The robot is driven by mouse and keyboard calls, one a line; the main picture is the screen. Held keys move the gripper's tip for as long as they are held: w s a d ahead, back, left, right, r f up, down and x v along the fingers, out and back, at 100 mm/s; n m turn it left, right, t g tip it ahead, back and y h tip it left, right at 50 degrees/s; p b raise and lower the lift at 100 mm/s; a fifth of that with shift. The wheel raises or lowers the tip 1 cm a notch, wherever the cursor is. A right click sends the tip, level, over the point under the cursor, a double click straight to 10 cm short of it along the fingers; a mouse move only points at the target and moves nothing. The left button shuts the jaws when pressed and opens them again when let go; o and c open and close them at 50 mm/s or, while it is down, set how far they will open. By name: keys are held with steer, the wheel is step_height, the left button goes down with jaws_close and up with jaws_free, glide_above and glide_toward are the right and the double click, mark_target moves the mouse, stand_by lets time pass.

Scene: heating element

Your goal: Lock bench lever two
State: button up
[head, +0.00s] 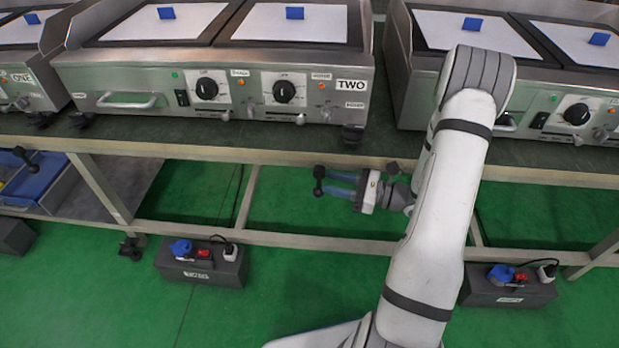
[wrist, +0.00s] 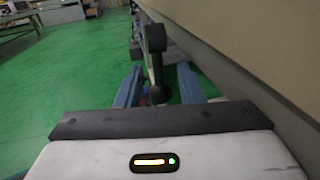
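Bench lever two (head: 319,181) is a small black lever with a ball knob, by the front edge of the bench marked TWO. In the wrist view the lever (wrist: 156,62) shows a round head at the top and a ball knob at its lower end. My gripper (head: 340,184) points left below the bench top, its blue fingers reaching to the lever. In the wrist view the fingers of my gripper (wrist: 160,88) stand apart, one each side of the knob, with green floor showing in the gaps. No finger contact is visible.
The bench edge (head: 225,145) runs close above my gripper; its side (wrist: 240,45) fills the wrist view's upper right. The heater marked TWO (head: 130,119) stands on top. A dark socket block (head: 200,265) lies on the green floor at lower left. A blue bin (head: 40,185) is far left.

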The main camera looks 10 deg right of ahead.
mark_target(319, 185)
steer(key=b+x, duration=0.1)
steer(key=x, duration=0.5)
steer(key=shift+a+b, duration=0.2)
steer(key=shift+b, duration=0.1)
jaws_close()
